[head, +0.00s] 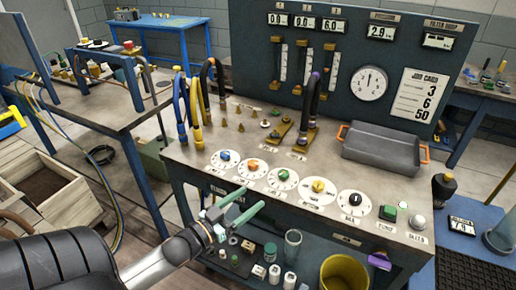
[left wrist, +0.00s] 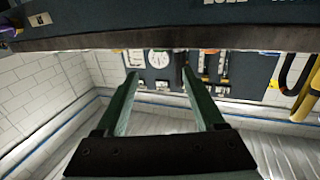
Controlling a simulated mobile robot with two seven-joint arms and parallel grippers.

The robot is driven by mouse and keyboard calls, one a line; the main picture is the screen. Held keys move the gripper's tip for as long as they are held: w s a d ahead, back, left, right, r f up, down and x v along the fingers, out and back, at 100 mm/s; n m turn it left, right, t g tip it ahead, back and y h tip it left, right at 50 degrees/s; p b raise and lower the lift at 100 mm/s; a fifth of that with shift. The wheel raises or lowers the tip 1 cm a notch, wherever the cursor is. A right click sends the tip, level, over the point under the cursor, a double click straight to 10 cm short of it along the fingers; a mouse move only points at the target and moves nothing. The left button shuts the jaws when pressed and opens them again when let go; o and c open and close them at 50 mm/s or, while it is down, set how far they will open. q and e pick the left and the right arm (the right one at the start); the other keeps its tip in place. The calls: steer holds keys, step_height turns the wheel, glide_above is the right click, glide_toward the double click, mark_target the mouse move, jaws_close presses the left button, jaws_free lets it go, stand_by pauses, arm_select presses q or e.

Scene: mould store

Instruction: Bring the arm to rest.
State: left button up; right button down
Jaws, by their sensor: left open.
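My left gripper (head: 252,198) has two green fingers that stand apart with nothing between them. It is in front of the metal-topped bench (head: 235,120), near its front edge and the row of dials; no contact shows. My left arm comes in from the lower left. In the left wrist view the open fingers (left wrist: 160,76) point away from the camera, with a dark edge crossing above them. My right gripper is in neither view.
Below are a yellow bucket (head: 345,272) and a glass cylinder (head: 292,246). A wooden crate (head: 72,205) stands left, a blue-legged table (head: 110,118) behind it.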

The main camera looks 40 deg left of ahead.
arm_select(q)
steer(key=s+d+f+g+p, duration=0.2)
steer(key=s+d+f+g, duration=0.2)
steer(key=d, duration=0.5)
steer(key=s+d+f+m+g+p, duration=0.1)
steer(key=s+d+f+g+p, duration=0.2)
steer(key=s+d+f, duration=0.6)
steer(key=shift+d+f+g+h, duration=0.4)
steer(key=shift+d+f+g, duration=0.1)
steer(key=shift+g, duration=0.5)
stand_by(5.2)
